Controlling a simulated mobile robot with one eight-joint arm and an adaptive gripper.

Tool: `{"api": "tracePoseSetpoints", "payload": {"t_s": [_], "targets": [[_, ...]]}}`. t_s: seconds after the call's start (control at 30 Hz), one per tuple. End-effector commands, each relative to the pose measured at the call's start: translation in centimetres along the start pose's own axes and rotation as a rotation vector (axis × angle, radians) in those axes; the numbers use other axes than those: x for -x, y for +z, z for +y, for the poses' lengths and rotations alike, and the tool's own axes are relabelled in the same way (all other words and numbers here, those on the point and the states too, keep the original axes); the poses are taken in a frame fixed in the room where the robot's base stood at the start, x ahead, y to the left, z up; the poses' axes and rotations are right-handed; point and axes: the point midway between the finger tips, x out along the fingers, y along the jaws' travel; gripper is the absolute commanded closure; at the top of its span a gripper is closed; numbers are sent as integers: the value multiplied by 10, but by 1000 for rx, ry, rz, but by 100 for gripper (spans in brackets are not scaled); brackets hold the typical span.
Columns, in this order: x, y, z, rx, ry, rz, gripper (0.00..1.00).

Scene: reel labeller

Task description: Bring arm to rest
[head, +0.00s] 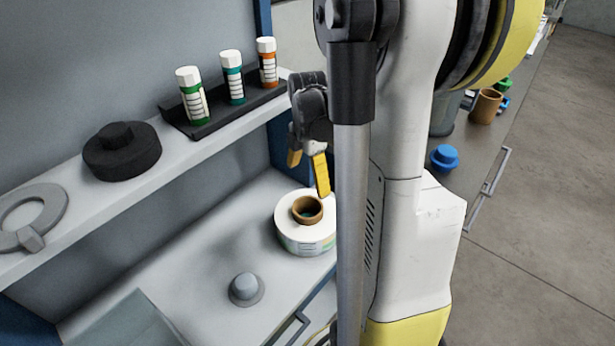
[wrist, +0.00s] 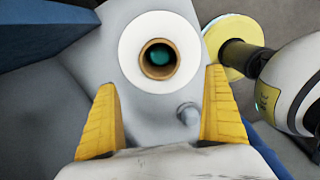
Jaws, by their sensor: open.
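My gripper (head: 307,172) has yellow fingers that point down above the lower bench, near the white label reel (head: 290,213). In the wrist view my gripper (wrist: 161,110) has its two fingers wide apart with nothing between them. The reel (wrist: 133,57) lies flat ahead of the fingertips, with a brown core and something teal inside the core. My gripper does not appear to touch it. My arm hides the reel's right edge in the head view.
A grey knob (head: 245,288) stands on the lower bench. The upper shelf (head: 70,205) holds a black tray (head: 207,127) with several labelled tubes, a black round part (head: 122,152) and a grey ring (head: 32,214). A blue part (head: 445,157) and a brown cup (head: 486,106) sit on the right counter.

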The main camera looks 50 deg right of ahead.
Motion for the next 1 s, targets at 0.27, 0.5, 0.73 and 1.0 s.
{"api": "tracePoseSetpoints", "payload": {"t_s": [0.27, 0.5, 0.73, 1.0], "targets": [[1, 0, 0, 0, 0, 0, 0], [1, 0, 0, 0, 0, 0, 0], [15, -18, -1, -72, 33, -11, 0], [76, -118, -24, -541, 254, 31, 0]]}}
